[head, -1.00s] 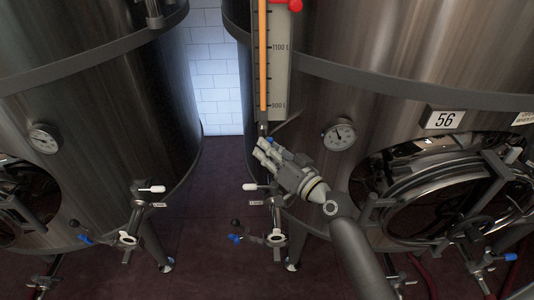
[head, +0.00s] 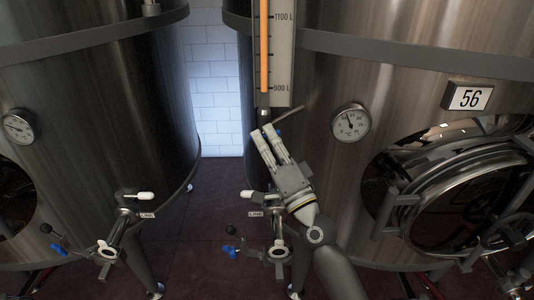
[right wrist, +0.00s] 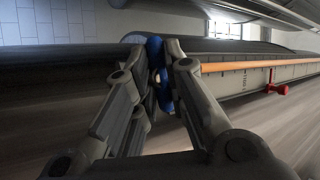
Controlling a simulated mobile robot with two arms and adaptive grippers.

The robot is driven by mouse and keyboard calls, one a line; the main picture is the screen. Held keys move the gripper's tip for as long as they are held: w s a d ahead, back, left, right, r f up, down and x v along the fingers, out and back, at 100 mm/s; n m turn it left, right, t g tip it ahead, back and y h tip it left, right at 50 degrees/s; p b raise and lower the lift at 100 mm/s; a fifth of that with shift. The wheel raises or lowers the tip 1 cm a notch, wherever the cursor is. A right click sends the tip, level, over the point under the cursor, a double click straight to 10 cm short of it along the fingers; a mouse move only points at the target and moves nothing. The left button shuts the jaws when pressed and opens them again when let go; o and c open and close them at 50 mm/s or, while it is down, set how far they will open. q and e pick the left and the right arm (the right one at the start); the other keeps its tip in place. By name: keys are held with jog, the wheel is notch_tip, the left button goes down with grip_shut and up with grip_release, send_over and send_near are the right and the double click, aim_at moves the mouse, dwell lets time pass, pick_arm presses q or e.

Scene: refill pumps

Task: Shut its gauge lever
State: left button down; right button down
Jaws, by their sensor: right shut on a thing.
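The level gauge (head: 281,62), with an orange column and a litre scale, runs down the front of the tank marked 56. A blue lever handle (right wrist: 155,62) is at its lower end, and a bit of blue (head: 278,132) shows beside my fingers in the head view. My right gripper (head: 262,133) is just below the gauge, fingers pointing up. In the right wrist view, my right gripper (right wrist: 162,68) is shut on the blue handle. The fingers hide part of the lever, so I cannot tell its exact angle. My left gripper is not in view.
A dial thermometer (head: 350,122) and the number plate 56 (head: 469,96) are right of the gauge. A round manway door (head: 462,195) stands at the right. Sample valves with blue handles (head: 231,250) are below my gripper. Another tank (head: 110,120) stands left across a gap.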

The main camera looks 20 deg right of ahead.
jog(key=shift+a+f+m+t+h+b, duration=0.15)
jog(key=shift+m+t+h+b, duration=0.6)
jog(key=shift+m, duration=0.85)
jog(key=c, duration=1.5)
grip_release()
jog(key=shift+o, duration=0.2)
